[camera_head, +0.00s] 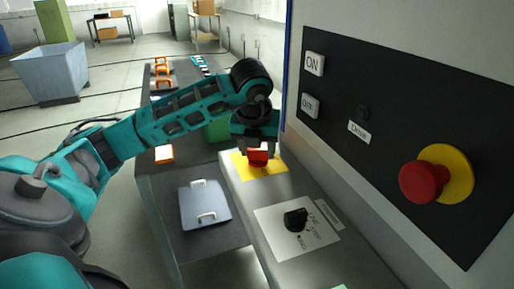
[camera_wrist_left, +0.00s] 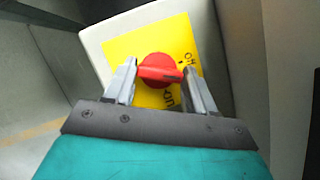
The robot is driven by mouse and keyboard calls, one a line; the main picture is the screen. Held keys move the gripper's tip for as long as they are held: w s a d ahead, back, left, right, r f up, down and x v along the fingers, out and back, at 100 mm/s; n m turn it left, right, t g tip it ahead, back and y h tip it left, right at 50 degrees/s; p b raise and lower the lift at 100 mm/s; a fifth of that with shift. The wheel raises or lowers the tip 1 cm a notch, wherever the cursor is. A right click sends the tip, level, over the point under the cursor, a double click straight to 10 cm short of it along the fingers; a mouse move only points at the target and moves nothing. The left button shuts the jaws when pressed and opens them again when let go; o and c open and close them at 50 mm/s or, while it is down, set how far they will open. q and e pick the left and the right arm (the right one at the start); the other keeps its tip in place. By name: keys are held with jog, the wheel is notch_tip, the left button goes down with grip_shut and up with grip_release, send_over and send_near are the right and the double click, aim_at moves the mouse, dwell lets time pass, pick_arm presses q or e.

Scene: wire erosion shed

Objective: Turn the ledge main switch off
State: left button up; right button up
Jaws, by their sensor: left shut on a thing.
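The main switch is a red rotary knob (camera_head: 257,158) on a yellow plate (camera_head: 272,170) at the far end of the light ledge (camera_head: 243,192). In the left wrist view the knob (camera_wrist_left: 160,69) sits between the two fingers of my left gripper (camera_wrist_left: 161,85). Its pale mark points right, between the "Off" and "On" lettering on the yellow plate (camera_wrist_left: 125,47). In the head view my left gripper (camera_head: 257,146) reaches down onto the knob from above and is shut on it. The fingers partly cover the plate. My right gripper is not in view.
Right of the ledge stands a dark control panel (camera_head: 400,120) with a red stop button (camera_head: 425,184) and an ON button (camera_head: 314,64). A black selector knob (camera_head: 295,219) is nearer on the ledge. A metal plate with handles (camera_head: 205,205) lies to the left.

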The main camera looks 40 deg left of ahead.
pick_arm(q)
jog(key=n, duration=0.3)
jog(key=n+g+y, duration=0.1)
jog(key=n, duration=0.1)
jog(key=shift+w+d+n+g, duration=0.1)
jog(key=shift+w+n+g, duration=0.05)
jog(key=shift+n+g, duration=0.2)
jog(key=shift+n, duration=0.25)
jog(key=o, duration=1)
jog(key=shift+o, duration=0.2)
jog(key=shift+y, duration=0.3)
jog(key=p+v, duration=0.2)
jog(key=v, duration=1.1)
